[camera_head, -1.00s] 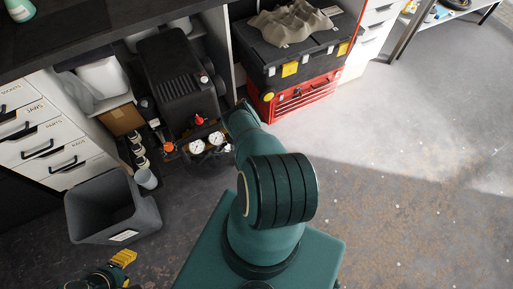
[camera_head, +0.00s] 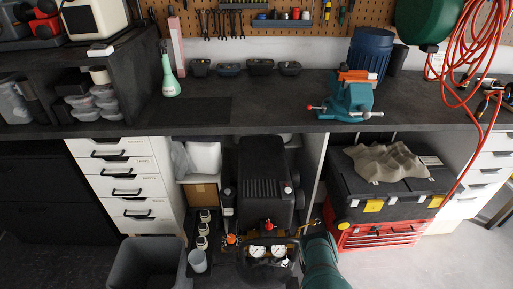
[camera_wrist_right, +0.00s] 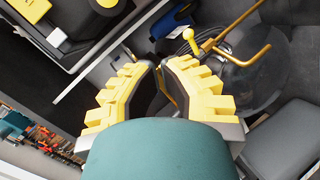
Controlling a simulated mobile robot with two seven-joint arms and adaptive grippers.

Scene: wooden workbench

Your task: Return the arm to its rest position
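My right gripper (camera_wrist_right: 160,68) shows in the right wrist view, with two yellow stepped fingers and dark inner pads. A narrow gap is seen between the fingertips, and nothing is held in it. In the head view only a teal link of my arm (camera_head: 321,266) shows at the bottom, right of the compressor; its gripper is hidden there. My left gripper is in no current view.
Below are a black compressor (camera_head: 264,175), a grey bin (camera_head: 145,262) and a black toolbox (camera_head: 385,195) on a red chest (camera_head: 380,235). Floor shows at lower right.

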